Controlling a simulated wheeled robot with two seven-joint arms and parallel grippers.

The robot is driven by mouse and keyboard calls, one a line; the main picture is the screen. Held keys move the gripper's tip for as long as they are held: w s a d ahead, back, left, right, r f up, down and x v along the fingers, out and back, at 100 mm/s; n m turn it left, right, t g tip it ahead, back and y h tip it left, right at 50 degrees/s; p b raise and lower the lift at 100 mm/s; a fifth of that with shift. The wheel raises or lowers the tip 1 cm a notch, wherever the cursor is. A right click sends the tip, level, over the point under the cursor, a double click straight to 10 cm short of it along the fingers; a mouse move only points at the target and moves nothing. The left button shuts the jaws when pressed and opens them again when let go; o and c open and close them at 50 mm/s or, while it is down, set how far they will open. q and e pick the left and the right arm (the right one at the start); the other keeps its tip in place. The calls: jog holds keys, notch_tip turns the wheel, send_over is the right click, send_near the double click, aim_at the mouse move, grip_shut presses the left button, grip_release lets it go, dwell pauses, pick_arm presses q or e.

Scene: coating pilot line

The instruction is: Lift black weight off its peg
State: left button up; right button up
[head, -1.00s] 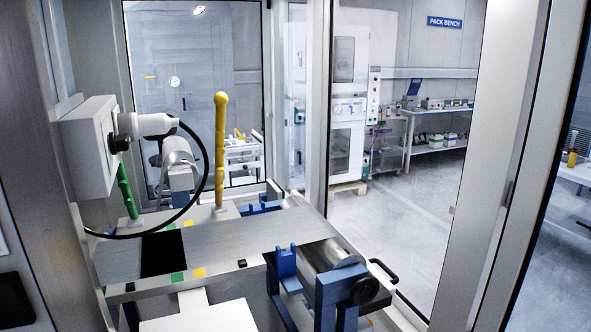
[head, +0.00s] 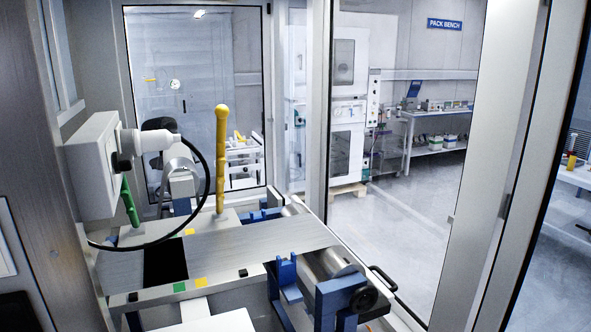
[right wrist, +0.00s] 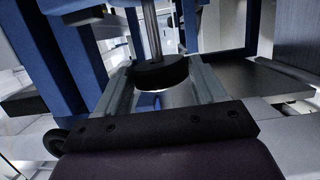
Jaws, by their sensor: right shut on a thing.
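In the right wrist view, the black weight (right wrist: 160,74) is a short dark disc. A grey metal rod (right wrist: 151,30), which looks like its peg, meets the weight's upper side. A pale ring and a grey cylindrical part (right wrist: 175,96) show on the weight's other side. My right gripper (right wrist: 162,78) has one grey finger on each side of the weight and is shut on it. Whether the weight is clear of its seat cannot be told. Neither gripper shows in the head view, and I cannot pick out the weight there.
Blue uprights (right wrist: 75,65) stand close to my right gripper. In the head view, a metal table (head: 240,246) carries a yellow post (head: 221,160), a green post (head: 130,202) and a roller on blue brackets (head: 335,300). A white box (head: 95,165) with a black cable stands left. Open floor (head: 415,215) lies right.

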jog(key=shift+r, duration=0.55)
jog(key=shift+s+p, duration=0.1)
jog(key=shift+p, duration=0.2)
jog(key=f+p+v, duration=0.1)
jog(key=f+v, duration=0.1)
jog(key=v, duration=0.9)
jog(key=shift+s+d+f+p, duration=0.2)
jog(key=shift+s+f+p, duration=0.15)
jog(key=shift+s, duration=0.2)
